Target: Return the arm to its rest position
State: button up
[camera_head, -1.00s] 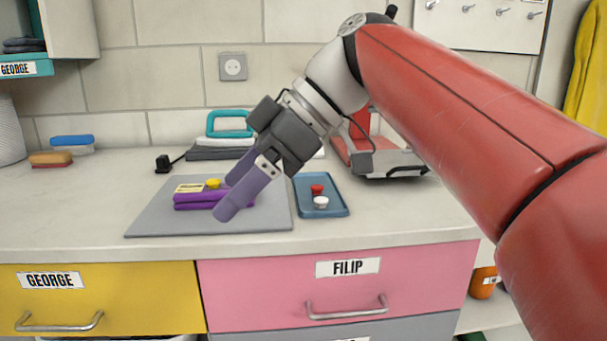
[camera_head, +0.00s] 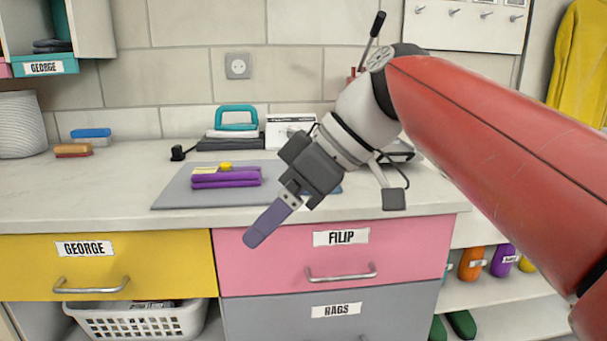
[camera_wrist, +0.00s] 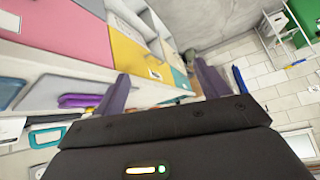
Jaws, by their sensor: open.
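My gripper (camera_head: 270,220) hangs in front of the counter's front edge, with its purple fingers pointing down and to the left before the pink FILIP drawer (camera_head: 400,255). In the wrist view its two purple fingers stand apart with nothing between them, so my gripper (camera_wrist: 160,92) is open and empty. My red arm reaches in from the right side of the head view. Folded purple cloths (camera_head: 225,180) with a yellow item (camera_head: 226,166) on top lie on a grey mat (camera_head: 175,196), left of my gripper and apart from it. The blue tray is mostly hidden behind my gripper.
The counter (camera_head: 90,195) is bare at left front. The yellow GEORGE drawer (camera_head: 150,262) and grey drawer (camera_head: 270,318) are shut. A white basket (camera_head: 135,322) stands below. Bottles (camera_head: 471,263) stand on the right shelf.

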jog(key=s+d+f+m+t+h, duration=0.2)
jog(key=s+d+f+m+h, duration=0.2)
jog(key=d+f+m, duration=0.3)
jog(key=s+d+f+m+t+h, duration=0.2)
jog(key=d+f+m, duration=0.6)
jog(key=f, duration=0.9)
jog(key=s+d+h, duration=0.2)
jog(key=d, duration=0.1)
jog(key=shift+d+f+t, duration=0.35)
jog(key=shift+t, duration=0.05)
jog(key=shift+s, duration=0.1)
